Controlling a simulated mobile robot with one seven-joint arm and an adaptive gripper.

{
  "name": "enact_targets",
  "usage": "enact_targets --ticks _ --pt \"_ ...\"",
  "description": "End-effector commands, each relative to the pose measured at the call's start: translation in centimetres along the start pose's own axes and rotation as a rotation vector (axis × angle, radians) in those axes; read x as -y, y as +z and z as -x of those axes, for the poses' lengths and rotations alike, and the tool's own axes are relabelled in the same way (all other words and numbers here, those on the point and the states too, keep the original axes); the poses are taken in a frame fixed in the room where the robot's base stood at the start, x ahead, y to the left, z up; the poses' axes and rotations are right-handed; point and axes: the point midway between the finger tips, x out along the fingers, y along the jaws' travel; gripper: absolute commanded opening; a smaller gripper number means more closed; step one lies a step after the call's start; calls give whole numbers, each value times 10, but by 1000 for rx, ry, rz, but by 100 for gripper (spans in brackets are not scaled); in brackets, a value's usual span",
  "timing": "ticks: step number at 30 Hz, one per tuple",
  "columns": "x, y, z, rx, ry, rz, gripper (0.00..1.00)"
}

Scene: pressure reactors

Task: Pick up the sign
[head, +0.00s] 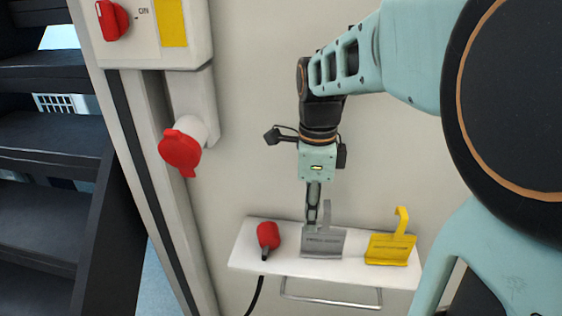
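Two hooked signs stand on a white shelf (300,264). One is a grey sign (322,243) with small dark lettering and an upright hook. The other is a yellow sign (390,249) to its right, also with a hook. My gripper (312,221) points down, with its fingers just left of the grey sign's hook and by its top edge. The fingers overlap in this view, so I cannot tell whether they are open or touch the sign.
A red-and-black plug (268,236) with a black cable lies left of the grey sign. A metal rail (330,301) runs below the shelf. A red-capped socket (181,150) and a red switch (112,20) are at upper left. Dark stairs (48,190) stand far left.

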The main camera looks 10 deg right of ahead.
Motion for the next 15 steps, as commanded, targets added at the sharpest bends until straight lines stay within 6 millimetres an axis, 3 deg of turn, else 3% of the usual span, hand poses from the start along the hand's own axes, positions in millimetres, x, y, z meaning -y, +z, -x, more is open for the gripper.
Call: enact_targets --ticks 8,15 --pt "-1 1 -26 0 2 3 26" --pt "-2 1 -62 0 4 1 26"
